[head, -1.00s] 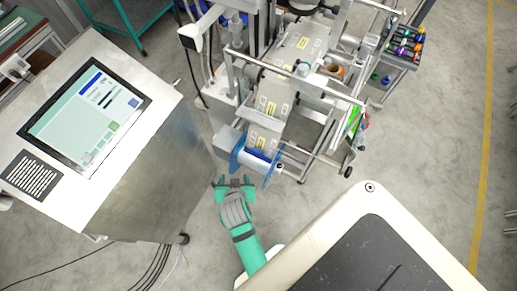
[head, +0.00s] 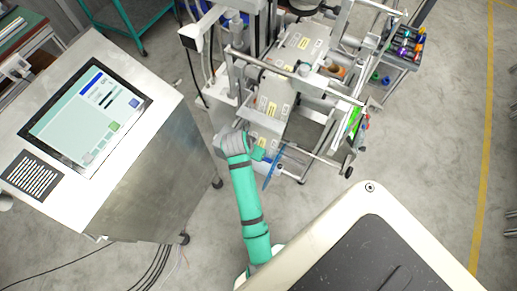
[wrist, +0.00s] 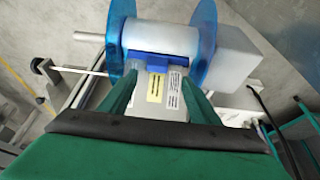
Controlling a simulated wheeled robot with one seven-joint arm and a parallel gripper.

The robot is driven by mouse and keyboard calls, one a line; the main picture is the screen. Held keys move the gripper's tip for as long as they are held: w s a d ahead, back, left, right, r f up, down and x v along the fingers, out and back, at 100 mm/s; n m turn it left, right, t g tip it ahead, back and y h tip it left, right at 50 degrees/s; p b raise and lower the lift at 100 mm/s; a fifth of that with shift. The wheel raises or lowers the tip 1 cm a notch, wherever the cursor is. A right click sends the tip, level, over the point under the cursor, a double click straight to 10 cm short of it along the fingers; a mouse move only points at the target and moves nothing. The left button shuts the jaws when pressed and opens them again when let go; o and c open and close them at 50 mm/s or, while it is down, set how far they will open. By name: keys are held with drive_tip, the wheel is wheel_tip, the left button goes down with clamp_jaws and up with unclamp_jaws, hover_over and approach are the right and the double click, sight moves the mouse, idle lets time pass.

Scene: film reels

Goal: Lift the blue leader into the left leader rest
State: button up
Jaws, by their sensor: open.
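The blue leader (wrist: 158,60) shows in the wrist view as a short blue strip across the end of a pale labelled web (wrist: 158,98), against a white roll (wrist: 160,37) between two blue discs. My gripper (wrist: 159,80) is open, with one green finger on each side of the web just below the leader. I cannot tell whether the fingers touch it. In the head view my gripper (head: 258,153) is at the machine's lower end, by a blue disc (head: 270,170), and my arm hides the leader. I cannot make out the left leader rest for certain.
The machine's metal frame (head: 335,93) with rods and rollers stands beyond my gripper. A console with a screen (head: 88,110) stands at left. A rack of coloured items (head: 405,45) is at upper right.

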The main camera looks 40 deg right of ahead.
drive_tip(key=shift+s+x, duration=0.2)
drive_tip(key=shift+x, duration=2.9)
drive_tip(key=shift+d, duration=0.2)
drive_tip(key=c, duration=1.3)
